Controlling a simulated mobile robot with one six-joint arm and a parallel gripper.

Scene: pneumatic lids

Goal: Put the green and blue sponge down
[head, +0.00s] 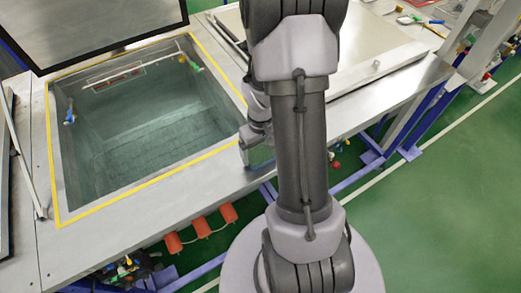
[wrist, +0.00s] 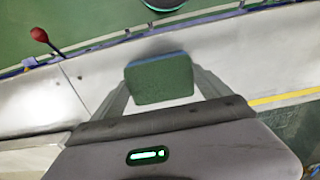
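The green and blue sponge (wrist: 160,80) is between the two fingers of my gripper (wrist: 161,86) in the wrist view. Its green face points toward the camera and a blue edge shows along its far side. The fingers press on its left and right sides. The grey metal bench top (wrist: 60,95) lies below it; I cannot tell whether the sponge touches the metal. In the head view my gripper (head: 258,152) is low over the bench's front strip, right of the open basin, partly hidden by my arm.
The open basin (head: 150,125) with a yellow border is left of my gripper, its dark lid (head: 95,25) raised behind. A closed metal lid (head: 375,45) is to the right. A red-knobbed lever (wrist: 40,36) stands near the bench edge. Orange parts (head: 201,227) hang below the front.

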